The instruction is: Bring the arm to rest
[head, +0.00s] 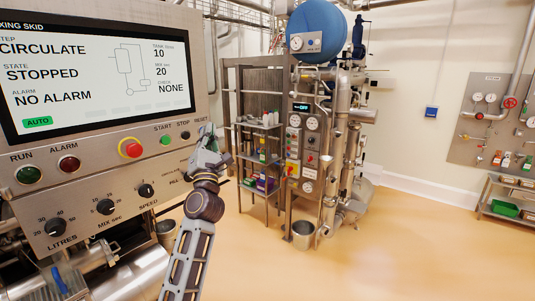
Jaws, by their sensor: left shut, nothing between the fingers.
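My left arm rises from the lower middle of the head view. My left gripper (207,140) is shut and empty. It is close to the right edge of the mixing skid control panel (100,190), just right of the green start button (165,139) and near the reset button (184,135). I cannot tell whether the fingertips touch the panel. The screen (95,80) reads CIRCULATE, STOPPED and NO ALARM. My right gripper is not in view.
A red emergency stop button (130,148) and dark knobs (105,206) sit on the panel. Behind are a shelf rack (258,130) with bottles and a pipe skid with a blue vessel (317,30). A steel bucket (303,230) stands on the floor. Open floor (410,250) lies to the right.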

